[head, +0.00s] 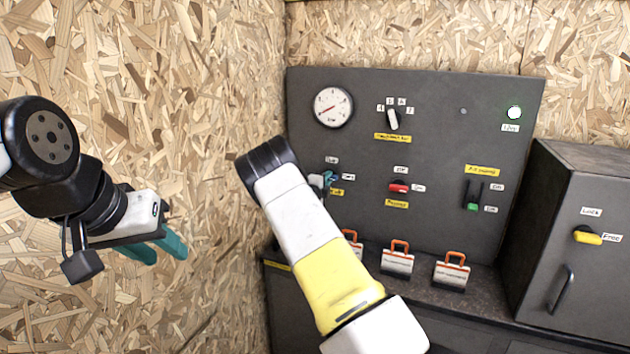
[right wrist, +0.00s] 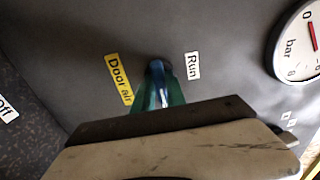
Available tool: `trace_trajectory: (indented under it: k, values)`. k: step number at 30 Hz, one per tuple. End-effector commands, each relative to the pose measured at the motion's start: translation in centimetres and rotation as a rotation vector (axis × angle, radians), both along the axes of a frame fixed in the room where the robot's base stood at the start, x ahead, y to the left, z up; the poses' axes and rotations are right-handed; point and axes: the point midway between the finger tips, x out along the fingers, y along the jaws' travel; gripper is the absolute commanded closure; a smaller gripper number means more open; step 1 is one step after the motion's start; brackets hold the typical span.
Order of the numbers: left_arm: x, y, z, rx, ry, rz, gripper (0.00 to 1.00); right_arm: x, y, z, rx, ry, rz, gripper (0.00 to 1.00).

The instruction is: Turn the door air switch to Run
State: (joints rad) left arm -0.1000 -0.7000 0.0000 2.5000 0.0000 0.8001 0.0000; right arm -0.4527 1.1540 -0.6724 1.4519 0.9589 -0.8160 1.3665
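The door air switch (right wrist: 158,63) shows in the right wrist view as a small dark shape at the tips of my right gripper (right wrist: 158,76). It lies between the yellow "Door air" label (right wrist: 119,79) and the white "Run" label (right wrist: 192,66). The teal fingers reach it and hide most of it, so its handle angle and the grip on it are unclear. In the head view my right gripper (head: 328,179) is at the left of the panel, with the arm covering part of it. My left gripper (head: 160,248) is open and empty, away from the panel.
The dark panel (head: 440,125) also carries a gauge (head: 333,107), a rotary selector (head: 393,118), a red switch (head: 399,187) and a green-tipped switch (head: 472,205). Orange-handled tags (head: 397,260) stand below. Chipboard wall (head: 215,130) is left.

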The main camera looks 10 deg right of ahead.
Motion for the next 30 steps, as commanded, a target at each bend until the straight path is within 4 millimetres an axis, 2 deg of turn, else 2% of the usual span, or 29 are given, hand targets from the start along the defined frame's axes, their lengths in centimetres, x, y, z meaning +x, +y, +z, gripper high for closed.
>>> trace_trajectory:
  k: [14, 30]
  values:
    - [0.0, 0.0, 0.0, 0.0, 0.0, 0.0, 0.64, -0.02, -0.05, 0.04, -0.068, 0.046, -0.001, 1.0]
    - [0.0, 0.0, 0.0, 0.0, 0.0, 0.0, 0.64, -0.03, -0.09, -0.02, -0.45, 0.305, -0.001, 1.0]
